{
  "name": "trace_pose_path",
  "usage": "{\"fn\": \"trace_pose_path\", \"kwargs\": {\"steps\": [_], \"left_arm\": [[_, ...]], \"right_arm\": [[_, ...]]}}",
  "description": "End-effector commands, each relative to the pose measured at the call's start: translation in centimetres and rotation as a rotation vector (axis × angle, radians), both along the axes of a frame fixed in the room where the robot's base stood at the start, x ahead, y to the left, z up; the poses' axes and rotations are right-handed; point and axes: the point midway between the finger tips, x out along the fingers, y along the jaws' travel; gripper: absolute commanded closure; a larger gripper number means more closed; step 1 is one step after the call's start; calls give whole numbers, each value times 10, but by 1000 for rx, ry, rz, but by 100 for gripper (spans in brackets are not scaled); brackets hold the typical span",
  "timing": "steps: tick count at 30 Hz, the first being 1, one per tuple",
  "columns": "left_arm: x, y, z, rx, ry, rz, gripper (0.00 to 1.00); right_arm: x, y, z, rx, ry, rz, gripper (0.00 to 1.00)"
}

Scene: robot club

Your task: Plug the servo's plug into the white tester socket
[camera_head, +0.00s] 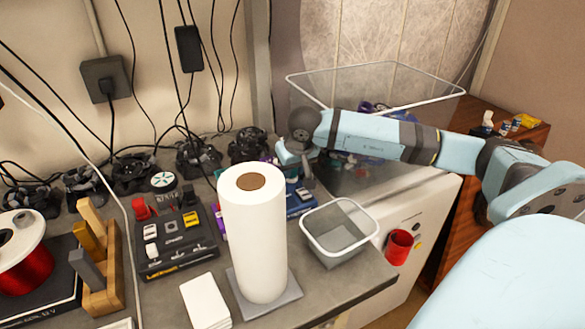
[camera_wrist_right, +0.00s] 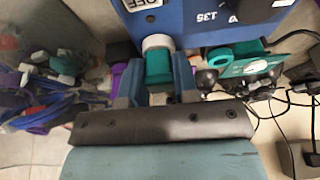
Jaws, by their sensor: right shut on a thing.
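My right gripper (camera_wrist_right: 157,72) is shut on a teal plug (camera_wrist_right: 158,66) in the right wrist view. The plug's far end meets the white tester socket (camera_wrist_right: 155,42) on the blue tester (camera_wrist_right: 200,18); I cannot tell whether it is inside or only against it. A teal part with a pale round face (camera_wrist_right: 246,62), possibly the servo, is just right of the fingers. In the head view my right gripper (camera_head: 296,165) is over the bench behind the paper roll, with the blue tester (camera_head: 300,203) below it, partly hidden. My left gripper is not in view.
The white paper roll (camera_head: 254,230) stands in front of the tester. A clear tub (camera_head: 340,232) is to its right, with a large wire-rimmed bin (camera_head: 375,95) behind. A black switch panel (camera_head: 175,245) sits left. Black cables (camera_head: 190,60) hang along the wall.

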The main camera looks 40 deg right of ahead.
Motion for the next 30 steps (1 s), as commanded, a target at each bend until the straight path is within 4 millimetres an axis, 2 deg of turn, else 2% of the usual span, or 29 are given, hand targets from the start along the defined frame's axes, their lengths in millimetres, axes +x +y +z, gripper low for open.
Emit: {"fn": "trace_pose_path", "kwargs": {"steps": [12, 13, 16, 17, 30], "left_arm": [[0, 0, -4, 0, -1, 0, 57], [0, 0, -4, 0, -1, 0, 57], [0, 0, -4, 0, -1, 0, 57], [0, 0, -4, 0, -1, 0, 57], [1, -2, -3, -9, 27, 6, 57]], "right_arm": [[0, 0, -2, 0, 0, 0, 93], [0, 0, -2, 0, 0, 0, 68], [0, 0, -2, 0, 0, 0, 45], [0, 0, -2, 0, 0, 0, 43], [0, 0, -1, 0, 0, 0, 43]]}}
